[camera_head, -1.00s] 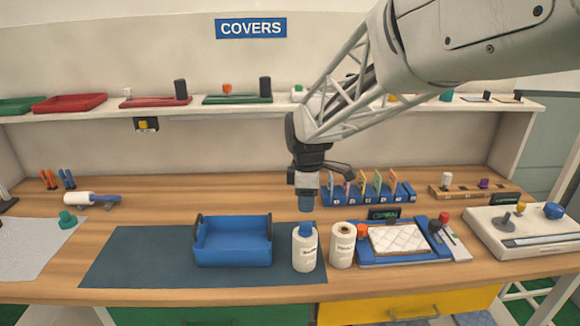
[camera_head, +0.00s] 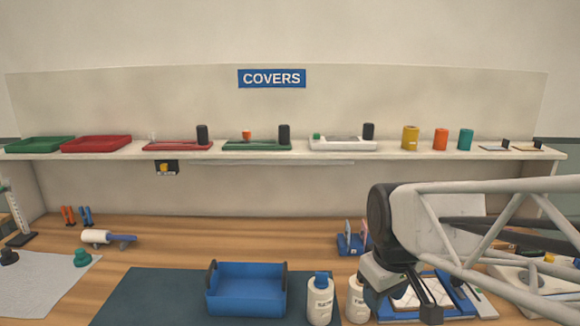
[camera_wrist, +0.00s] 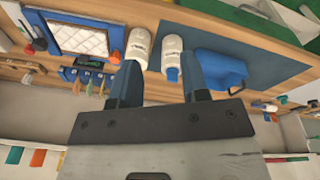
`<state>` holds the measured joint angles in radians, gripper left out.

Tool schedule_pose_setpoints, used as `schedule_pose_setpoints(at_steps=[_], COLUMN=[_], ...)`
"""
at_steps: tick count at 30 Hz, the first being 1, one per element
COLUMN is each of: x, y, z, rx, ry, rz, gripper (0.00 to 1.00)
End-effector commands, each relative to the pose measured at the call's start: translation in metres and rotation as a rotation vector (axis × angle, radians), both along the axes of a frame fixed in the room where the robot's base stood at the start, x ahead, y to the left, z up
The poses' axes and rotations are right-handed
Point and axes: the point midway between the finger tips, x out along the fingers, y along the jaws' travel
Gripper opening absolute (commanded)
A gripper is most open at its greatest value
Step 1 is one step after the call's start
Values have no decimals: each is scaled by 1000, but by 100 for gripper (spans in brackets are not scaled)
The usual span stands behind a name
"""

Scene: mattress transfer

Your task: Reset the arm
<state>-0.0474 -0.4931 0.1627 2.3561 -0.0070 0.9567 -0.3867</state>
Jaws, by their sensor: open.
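My gripper (camera_wrist: 158,88) is open and empty in the wrist view, its two dark blue fingers apart with nothing between them. In the head view my arm is at the lower right, with the wrist in front of the white quilted mattress piece (camera_head: 408,300) on its blue tray. The mattress piece also shows in the wrist view (camera_wrist: 82,38). The fingertips are hard to make out in the head view. A blue-capped white bottle (camera_head: 320,302) and a second white bottle (camera_head: 356,302) stand left of the wrist, the second partly hidden.
A blue bin (camera_head: 246,290) sits on a dark mat (camera_head: 150,296). A shelf (camera_head: 220,155) holds trays and coloured cylinders under the COVERS sign. A white roller (camera_head: 98,237) lies at the left. The table's middle-left back is clear.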

Motion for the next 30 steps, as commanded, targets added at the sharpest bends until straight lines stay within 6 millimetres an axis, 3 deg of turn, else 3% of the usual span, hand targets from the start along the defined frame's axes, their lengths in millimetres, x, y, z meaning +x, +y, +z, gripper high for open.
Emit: schedule_pose_setpoints(at_steps=[6,12,30], x=[-55,-84,-91], y=[-14,-20,-21], z=[-4,-10,-13], rx=[42,70,77], ry=[-45,-68,-73], rz=[-260,-410,-451], gripper=[42,42,42])
